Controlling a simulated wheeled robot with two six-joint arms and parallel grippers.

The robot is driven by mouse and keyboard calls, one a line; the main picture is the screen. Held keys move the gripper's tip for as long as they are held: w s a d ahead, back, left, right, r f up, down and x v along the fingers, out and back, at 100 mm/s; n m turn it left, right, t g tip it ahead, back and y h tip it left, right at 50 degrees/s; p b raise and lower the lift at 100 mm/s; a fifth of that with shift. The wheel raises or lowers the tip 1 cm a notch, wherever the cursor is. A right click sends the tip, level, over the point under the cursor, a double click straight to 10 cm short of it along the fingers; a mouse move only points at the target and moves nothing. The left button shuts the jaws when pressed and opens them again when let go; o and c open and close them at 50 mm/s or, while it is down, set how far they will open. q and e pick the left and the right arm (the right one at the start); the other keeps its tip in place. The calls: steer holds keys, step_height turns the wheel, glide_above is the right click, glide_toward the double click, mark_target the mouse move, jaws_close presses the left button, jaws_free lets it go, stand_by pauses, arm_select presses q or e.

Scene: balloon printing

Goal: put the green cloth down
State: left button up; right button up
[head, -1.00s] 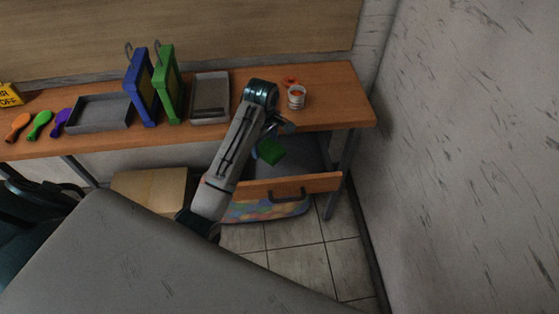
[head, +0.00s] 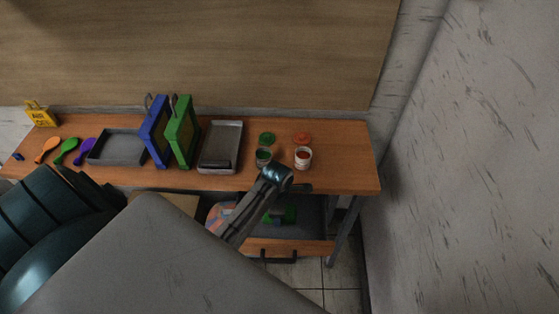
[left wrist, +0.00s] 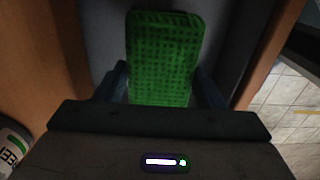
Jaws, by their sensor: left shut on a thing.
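The green cloth (head: 290,214) shows partly below the table edge in the head view, over the grey inside of the open drawer (head: 291,248). My arm hides part of it. In the left wrist view the green cloth (left wrist: 160,55) is a textured, upright-looking pad between the two fingers of my left gripper (left wrist: 163,88), which is shut on it. Grey drawer surface lies behind it. I cannot tell whether the cloth touches the drawer floor. My right gripper is not in view.
On the table (head: 345,175) above the drawer stand a green paint can (head: 263,158) and an orange paint can (head: 303,158), lids behind them. A grey tray (head: 221,140), green frame (head: 182,132) and blue frame (head: 155,132) stand further left. A wall is at the right.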

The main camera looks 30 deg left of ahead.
arm_select(q)
steer(key=shift+f, duration=0.35)
steer(key=f, duration=0.1)
steer(key=f+p, duration=0.1)
steer(key=f, duration=0.1)
steer(key=shift+w+f, duration=0.2)
steer(key=shift+f, duration=0.4)
steer(key=o, duration=0.9)
steer(key=shift+o, duration=0.2)
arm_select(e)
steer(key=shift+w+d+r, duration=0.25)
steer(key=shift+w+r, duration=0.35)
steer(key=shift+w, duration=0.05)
